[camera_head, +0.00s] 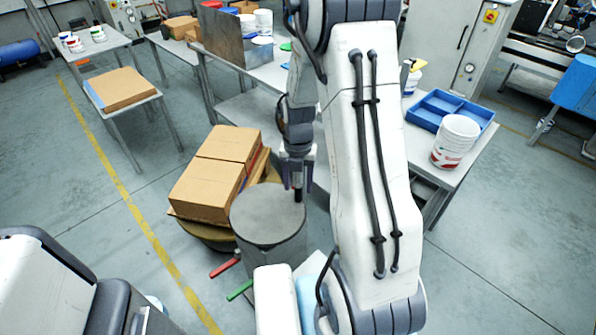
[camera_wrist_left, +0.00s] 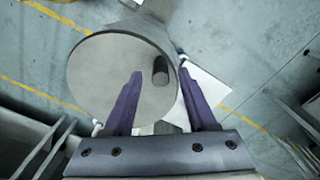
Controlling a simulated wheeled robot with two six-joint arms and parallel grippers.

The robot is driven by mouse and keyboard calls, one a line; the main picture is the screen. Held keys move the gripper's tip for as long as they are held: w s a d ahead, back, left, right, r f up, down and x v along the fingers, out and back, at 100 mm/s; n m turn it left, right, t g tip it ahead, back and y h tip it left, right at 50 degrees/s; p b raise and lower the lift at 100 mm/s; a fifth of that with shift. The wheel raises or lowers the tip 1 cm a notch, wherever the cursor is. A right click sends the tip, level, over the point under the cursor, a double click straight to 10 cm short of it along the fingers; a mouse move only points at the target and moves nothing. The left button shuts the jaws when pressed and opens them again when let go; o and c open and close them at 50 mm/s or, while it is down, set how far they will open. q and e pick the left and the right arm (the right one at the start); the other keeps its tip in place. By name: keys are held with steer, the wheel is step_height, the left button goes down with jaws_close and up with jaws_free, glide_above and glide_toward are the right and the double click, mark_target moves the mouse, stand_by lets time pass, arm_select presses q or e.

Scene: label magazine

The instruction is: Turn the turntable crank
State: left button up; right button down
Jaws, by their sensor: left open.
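The crank is a grey round disc (camera_head: 262,222) on a grey drum, with a short dark upright handle (camera_head: 298,196) near its edge. The disc (camera_wrist_left: 105,85) and the handle (camera_wrist_left: 160,70) also show in the left wrist view. My left gripper (camera_head: 298,183) points down over the disc. Its purple fingers are open, one on each side of the handle, also in the left wrist view (camera_wrist_left: 160,74). I cannot tell whether they touch it. The turntable (camera_head: 208,234) is a brown round platform beside the drum, mostly hidden under a load. My right gripper is not in view.
Cardboard boxes (camera_head: 213,182) sit on the turntable, close to the drum. A red bar (camera_head: 225,267) and a green bar (camera_head: 240,289) lie low in front. A table at right bears a blue tray (camera_head: 432,108) and a white bucket (camera_head: 454,143). Floor at left is open.

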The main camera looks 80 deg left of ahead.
arm_select(q)
step_height(320, 180, up, 7)
steer(key=shift+f+b, duration=0.1)
steer(key=shift+b, duration=0.2)
